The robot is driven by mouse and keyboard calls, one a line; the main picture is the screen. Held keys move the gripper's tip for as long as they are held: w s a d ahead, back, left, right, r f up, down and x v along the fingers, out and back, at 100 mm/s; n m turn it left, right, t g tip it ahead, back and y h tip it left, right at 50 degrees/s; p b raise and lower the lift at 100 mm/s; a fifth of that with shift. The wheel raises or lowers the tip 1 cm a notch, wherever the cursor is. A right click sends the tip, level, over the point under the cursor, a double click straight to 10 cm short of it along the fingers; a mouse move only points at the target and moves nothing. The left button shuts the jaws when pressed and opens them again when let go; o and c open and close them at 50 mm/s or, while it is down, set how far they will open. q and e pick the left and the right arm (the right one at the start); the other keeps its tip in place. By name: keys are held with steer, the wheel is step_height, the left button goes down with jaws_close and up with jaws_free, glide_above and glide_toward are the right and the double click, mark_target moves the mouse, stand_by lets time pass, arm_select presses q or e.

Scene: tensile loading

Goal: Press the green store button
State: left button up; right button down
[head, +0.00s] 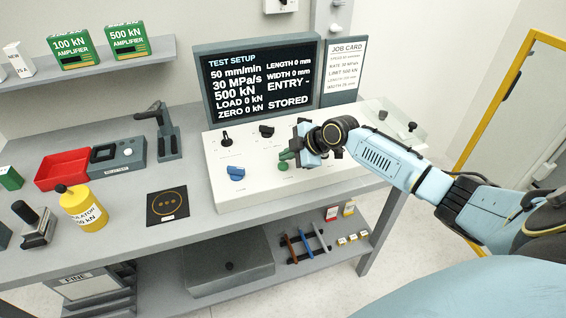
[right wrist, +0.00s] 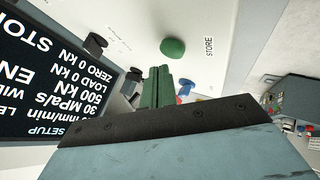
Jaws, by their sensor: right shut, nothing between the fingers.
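The round green store button (right wrist: 172,47) shows clear in the right wrist view, beside the printed word STORE on the white console panel. In the head view the button (head: 283,166) lies at the panel's right part, just below my fingertips. My right gripper (head: 287,156) is over the panel with its green fingers closed together and empty. In the right wrist view the fingers (right wrist: 157,87) appear near the button with a visible gap in the picture; whether they touch it I cannot tell. The screen (head: 262,82) reads "STORED" at lower right. My left gripper is not in view.
The white panel (head: 225,160) also carries a blue knob (head: 236,173) and black knobs (head: 267,130). A job card (head: 343,65) stands right of the screen. A red tray (head: 62,170), a yellow cylinder (head: 83,208) and a black mat (head: 167,207) are at left on the bench.

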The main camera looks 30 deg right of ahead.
mark_target(287, 166)
step_height(287, 166, up, 5)
steer(key=p, duration=0.4)
stand_by(0.9)
